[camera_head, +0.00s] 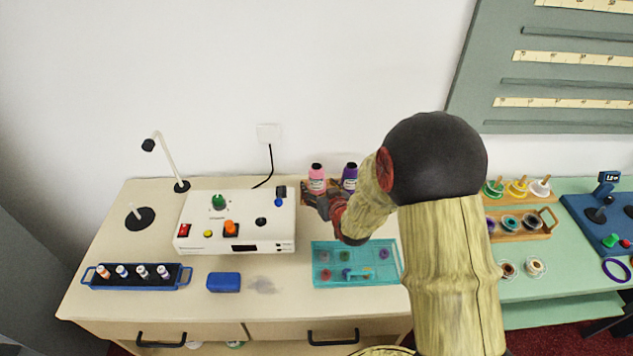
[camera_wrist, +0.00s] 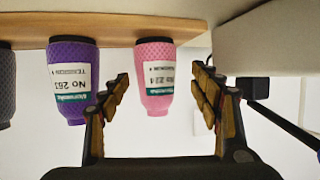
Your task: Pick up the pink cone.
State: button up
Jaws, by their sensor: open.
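The pink cone (camera_head: 316,183) is a thread cone with a black top and white label, standing upright at the back of the cream counter, left of the purple cone (camera_head: 350,177). In the wrist view, which appears upside down, the pink cone (camera_wrist: 154,75) shows between the two fingers, and the purple cone (camera_wrist: 72,80) is outside the left finger. My gripper (camera_head: 320,203) is in front of the pink cone in the head view. My gripper (camera_wrist: 163,88) is open and empty; I cannot tell whether either finger touches the cone.
The cones stand on a wooden board (camera_wrist: 115,28). A grey cone (camera_wrist: 6,85) shows at the wrist view's left edge. A white control box (camera_head: 265,220) stands left of my gripper. A teal tray (camera_head: 330,279) lies in front. A cord hangs from the wall.

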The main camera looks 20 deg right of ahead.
aim_at(319, 183)
jog(key=x, duration=0.2)
jog(key=b+x, duration=0.1)
jog(key=shift+w+d, duration=0.3)
jog(key=shift+d, duration=0.1)
jog(key=shift+w+f, duration=0.15)
jog(key=shift+w, duration=0.45)
jog(key=c, duration=1.3)
jog(key=shift+c, duration=0.2)
